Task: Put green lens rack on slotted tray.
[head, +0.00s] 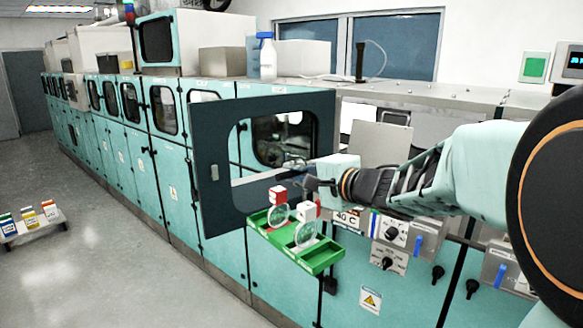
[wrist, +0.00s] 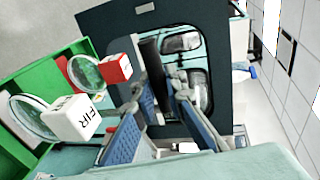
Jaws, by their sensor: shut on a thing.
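The green lens rack (head: 297,246) hangs level in front of the teal machine, just below my gripper (head: 306,180). It carries round clear lenses, a red block (head: 279,194) and a white block (head: 308,210). In the wrist view the rack (wrist: 80,50) lies at the left, with the white block (wrist: 75,118) close to a finger. My gripper (wrist: 166,88) is shut on the rack, but the exact contact is not clear.
A dark machine door (head: 222,190) stands open just behind the rack and gripper. Knobs and blue levers (head: 418,246) line the machine front at right. A bottle (head: 267,58) stands on top. The floor (head: 100,250) between machine and tray is clear.

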